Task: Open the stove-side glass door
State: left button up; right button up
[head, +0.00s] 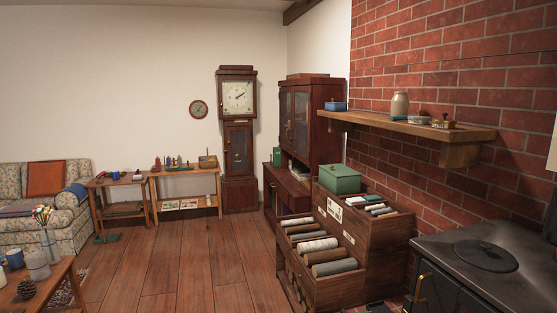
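A dark red-brown wooden cabinet (326,117) stands against the right wall, beyond the brick section. Its upper part has two glass-paned doors facing left. The glass door nearer the stove (301,122) is the right one in the picture, and it looks shut. The other glass door (286,116) is beside it, also apparently shut. Its handle is too small to make out. The black stove (490,262) is at the lower right, in the foreground. Neither of my grippers is in view.
A wooden crate unit with rolls (325,290) and a green box (340,179) stands between the stove and the cabinet. A wall shelf (420,126) juts out above it. A tall clock (238,140) is at the back. The wooden floor (190,260) at centre left is clear.

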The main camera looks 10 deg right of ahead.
aim_at(308, 161)
jog(key=i+u, duration=0.1)
jog(key=i, duration=4.65)
jog(key=i+j+z, duration=0.2)
jog(key=i, duration=0.3)
jog(key=i+z, duration=0.25)
jog(key=i, duration=0.2)
jog(key=i+j+z, duration=0.2)
jog(key=i, duration=0.25)
jog(key=i+j+z, duration=0.2)
jog(key=i+j, duration=0.25)
jog(key=i+j+z, duration=0.5)
jog(key=z, duration=0.15)
jog(key=i+j+z, duration=0.3)
jog(key=j+z, duration=0.35)
jog(key=i+j+z, duration=0.15)
jog(key=j+z, duration=0.15)
jog(key=j, duration=0.2)
